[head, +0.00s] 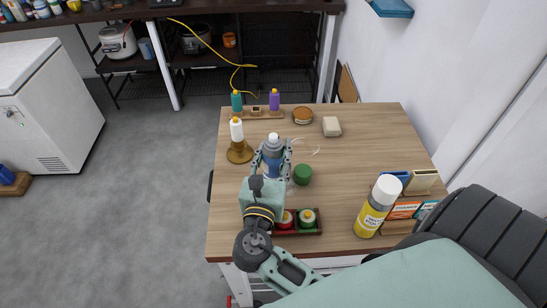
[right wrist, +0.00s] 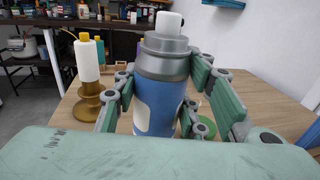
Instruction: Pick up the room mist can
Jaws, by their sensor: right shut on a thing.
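A blue spray can (head: 272,158) with a grey shoulder and a white nozzle stands upright between the fingers of my right gripper (head: 271,160). In the right wrist view the can (right wrist: 160,98) shows a white label edge, with no readable name. The right gripper (right wrist: 163,95) is shut on the can's body from both sides. Its base is hidden, so I cannot tell if it touches the table. A yellow can (head: 371,216) with a white cap stands apart at the right; its label is too small to read surely. My left gripper is not in view.
On the wooden table (head: 340,165), a brass stand with a white bottle (head: 237,130) is close left of the gripper. A green round item (head: 302,174) is close right. A tray with small jars (head: 322,222) lies nearer. Small boxes (head: 404,210) stand right. The table's right middle is clear.

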